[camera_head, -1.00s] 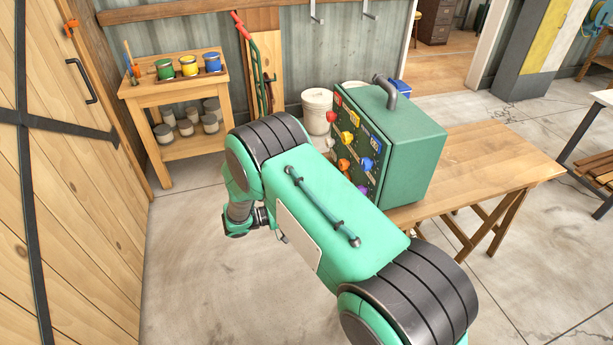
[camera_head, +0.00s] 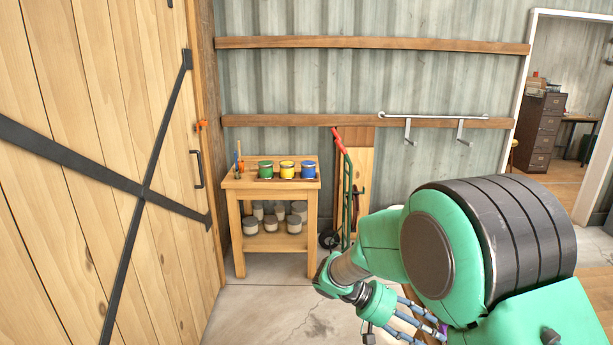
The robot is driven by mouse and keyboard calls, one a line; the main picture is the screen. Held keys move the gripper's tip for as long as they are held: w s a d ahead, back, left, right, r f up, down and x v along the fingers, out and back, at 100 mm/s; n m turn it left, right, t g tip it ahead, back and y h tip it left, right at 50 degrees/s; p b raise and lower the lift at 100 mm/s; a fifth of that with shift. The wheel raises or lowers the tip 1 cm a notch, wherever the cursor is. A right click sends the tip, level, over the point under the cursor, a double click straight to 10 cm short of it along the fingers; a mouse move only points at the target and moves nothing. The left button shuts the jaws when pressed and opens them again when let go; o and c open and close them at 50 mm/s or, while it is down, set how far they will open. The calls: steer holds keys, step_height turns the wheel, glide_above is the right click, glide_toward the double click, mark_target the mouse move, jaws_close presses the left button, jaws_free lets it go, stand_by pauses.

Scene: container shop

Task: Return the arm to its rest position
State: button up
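My green and black arm (camera_head: 445,250) fills the lower right of the head view. It is bent, with its wrist low near the middle. My gripper (camera_head: 415,328) is at the bottom edge, partly cut off by the frame and partly covered by the arm. Its slim blue-grey fingers show in part. A small purple patch shows beside them; I cannot tell what it is or whether the gripper touches it. I cannot tell whether the fingers are open or shut.
A wooden stand (camera_head: 240,190) with paint cans stands against the back wall. A red and green hand truck (camera_head: 346,190) leans beside it. A wooden door (camera_head: 95,150) is at the left. A doorway is at the right. The floor (camera_head: 285,315) before the stand is clear.

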steer(key=s+a+r+t+y, duration=0.2)
steer(key=s+a+r+y, duration=0.1)
steer(key=s, duration=0.5)
steer(key=s+a+r+t+y, duration=0.3)
steer(key=s+r+y, duration=0.2)
steer(key=s+r, duration=0.3)
steer(key=s+a+r+t+y, duration=0.3)
steer(key=s+r, duration=0.3)
steer(key=s, duration=0.2)
steer(key=shift+s+a+y, duration=0.15)
steer(key=shift+a+y, duration=0.05)
steer(key=shift+y, duration=0.3)
stand_by(1.4)
